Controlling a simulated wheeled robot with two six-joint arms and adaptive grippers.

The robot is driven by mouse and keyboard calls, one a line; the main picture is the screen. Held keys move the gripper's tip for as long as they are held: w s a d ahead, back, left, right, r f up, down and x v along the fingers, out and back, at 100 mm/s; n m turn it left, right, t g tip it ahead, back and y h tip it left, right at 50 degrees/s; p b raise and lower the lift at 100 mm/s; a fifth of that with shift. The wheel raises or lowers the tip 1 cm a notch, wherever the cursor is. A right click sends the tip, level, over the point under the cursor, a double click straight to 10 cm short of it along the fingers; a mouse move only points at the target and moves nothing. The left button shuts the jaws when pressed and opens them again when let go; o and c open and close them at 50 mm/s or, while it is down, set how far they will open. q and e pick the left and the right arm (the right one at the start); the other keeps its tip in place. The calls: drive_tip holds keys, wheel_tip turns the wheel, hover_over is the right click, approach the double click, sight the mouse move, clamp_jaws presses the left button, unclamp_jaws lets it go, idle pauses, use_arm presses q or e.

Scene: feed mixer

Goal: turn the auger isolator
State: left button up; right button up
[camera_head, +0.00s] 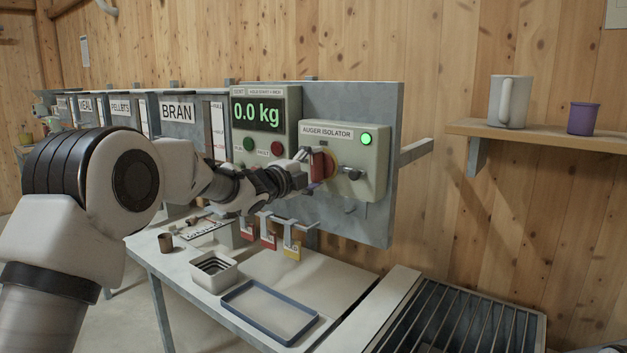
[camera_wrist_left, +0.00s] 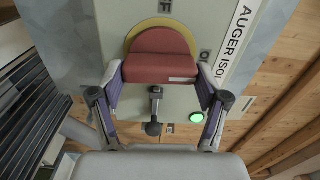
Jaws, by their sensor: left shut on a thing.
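The auger isolator is a grey-green box (camera_head: 372,160) on the grey panel, with a label and a lit green lamp (camera_head: 366,138). Its red handle (camera_head: 318,165) sits on a yellow disc (camera_head: 331,164) and looks upright in the head view. In the left wrist view the red handle (camera_wrist_left: 160,62) lies between my fingers, before the yellow disc (camera_wrist_left: 134,32). My left gripper (camera_head: 312,172) is shut on this handle, one finger at each side (camera_wrist_left: 158,84). The gripper partly hides the handle in the head view. My right gripper is not in view.
A weight display (camera_head: 257,112) reading 0.0 kg is left of the isolator. A dark-knobbed stem (camera_wrist_left: 154,127) juts from the box near my fingers. Tags (camera_head: 291,243) hang below. A bench holds a blue-rimmed tray (camera_head: 236,299) and a metal tin (camera_head: 228,277). A shelf (camera_head: 545,133) is at right.

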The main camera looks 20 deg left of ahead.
use_arm(q)
drive_tip(key=shift+m, duration=0.4)
drive_tip(key=o, duration=1.2)
drive_tip(key=shift+c, duration=0.2)
drive_tip(key=v, duration=1.2)
